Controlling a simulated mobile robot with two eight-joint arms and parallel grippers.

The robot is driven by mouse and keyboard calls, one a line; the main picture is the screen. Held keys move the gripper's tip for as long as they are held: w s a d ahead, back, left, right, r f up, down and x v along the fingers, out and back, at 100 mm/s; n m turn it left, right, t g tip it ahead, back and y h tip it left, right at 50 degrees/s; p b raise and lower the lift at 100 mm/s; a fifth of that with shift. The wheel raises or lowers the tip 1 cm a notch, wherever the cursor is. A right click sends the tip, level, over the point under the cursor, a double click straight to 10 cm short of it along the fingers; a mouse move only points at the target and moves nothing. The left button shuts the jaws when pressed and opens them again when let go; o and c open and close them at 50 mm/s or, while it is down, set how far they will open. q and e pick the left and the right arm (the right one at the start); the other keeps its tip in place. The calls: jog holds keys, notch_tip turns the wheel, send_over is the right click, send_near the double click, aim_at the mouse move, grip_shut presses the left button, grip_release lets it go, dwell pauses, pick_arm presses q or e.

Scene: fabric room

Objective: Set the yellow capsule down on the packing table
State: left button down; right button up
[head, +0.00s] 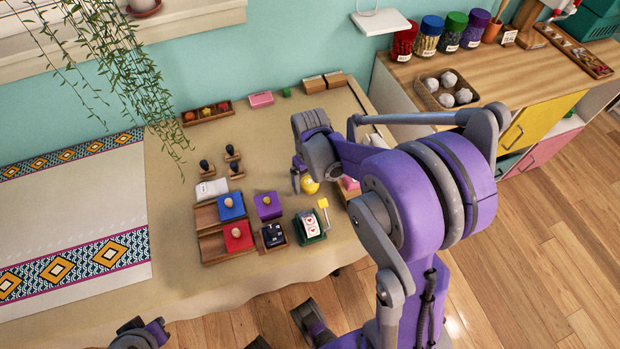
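The yellow capsule (310,186) shows in the head view just below my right gripper (304,182), partly covered by it. One grey finger lies against its left side; the other finger is hidden behind the wrist. The gripper appears shut on the capsule, over the right part of the packing table (175,262), which has a beige cloth. The gap between capsule and cloth cannot be judged. My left arm shows only as a purple and grey piece (142,335) at the bottom edge; its fingers cannot be made out.
Near the capsule are a purple box (268,206), a card stand (309,227) with a yellow flag, and a date block (273,236). Blue and red boxes (238,236) sit on a wooden stand to the left. Cloth between the stamps (233,153) and the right arm is clear.

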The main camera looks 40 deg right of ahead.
jog(key=shift+r, duration=0.3)
notch_tip(320, 180, up, 11)
jog(key=p, duration=0.2)
jog(key=s+a+t, duration=0.1)
jog(key=s+a, duration=0.2)
jog(key=s+a+t, duration=0.2)
jog(key=s+a, duration=0.2)
jog(key=s+a+t, duration=0.1)
jog(key=s+a, duration=0.3)
jog(key=shift+s+a+f+n+t, duration=0.15)
jog(key=shift+s+f+n+t, duration=0.05)
jog(key=shift+n+t, duration=0.1)
jog(key=shift+s+a+f+t, duration=0.3)
jog(key=shift+s+a, duration=0.05)
jog(key=shift+s, duration=0.05)
